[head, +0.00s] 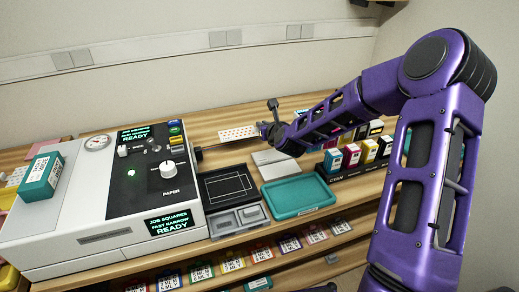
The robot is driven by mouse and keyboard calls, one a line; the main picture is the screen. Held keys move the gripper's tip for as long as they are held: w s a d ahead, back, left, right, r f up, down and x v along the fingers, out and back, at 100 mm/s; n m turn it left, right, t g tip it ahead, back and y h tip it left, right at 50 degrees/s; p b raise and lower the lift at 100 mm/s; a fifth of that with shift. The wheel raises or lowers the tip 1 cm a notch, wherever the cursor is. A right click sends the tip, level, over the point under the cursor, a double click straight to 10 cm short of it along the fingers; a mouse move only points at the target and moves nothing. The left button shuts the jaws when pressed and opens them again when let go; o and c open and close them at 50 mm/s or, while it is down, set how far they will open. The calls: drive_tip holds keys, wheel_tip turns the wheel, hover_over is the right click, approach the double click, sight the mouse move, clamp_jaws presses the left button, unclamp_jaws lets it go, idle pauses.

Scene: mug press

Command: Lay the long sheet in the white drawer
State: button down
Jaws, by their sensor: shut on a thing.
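A long pale sheet with rows of orange dots (238,133) is at the back of the wooden counter. My gripper (266,130) is at its right end and is shut on it; the fingertips are small and partly hidden. I cannot tell whether the sheet touches the counter. The white press machine (45,225) stands at the left with a dark control panel, a paper knob and two lit screens reading "READY". A pale, flat piece (275,161) lies in front of my gripper. I cannot tell for sure which part is the white drawer.
A teal tray (298,196) and a dark plate with a white outline (228,186) lie in front. Ink boxes (352,156) stand in a black rack at the right. A teal box (42,176) sits on the machine. Several labelled packs (200,274) line the lower shelf.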

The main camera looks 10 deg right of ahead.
sight(261, 149)
drive_tip(key=shift+w+a+r, duration=0.2)
drive_tip(key=shift+w+r, duration=0.4)
drive_tip(key=shift+w, duration=0.25)
wheel_tip(261, 149, down, 10)
drive_tip(key=shift+w+r+b, duration=0.1)
drive_tip(key=shift+r+b, duration=0.05)
drive_tip(key=shift+b, duration=0.9)
drive_tip(key=c, duration=0.9)
unclamp_jaws()
drive_tip(key=shift+c, duration=0.2)
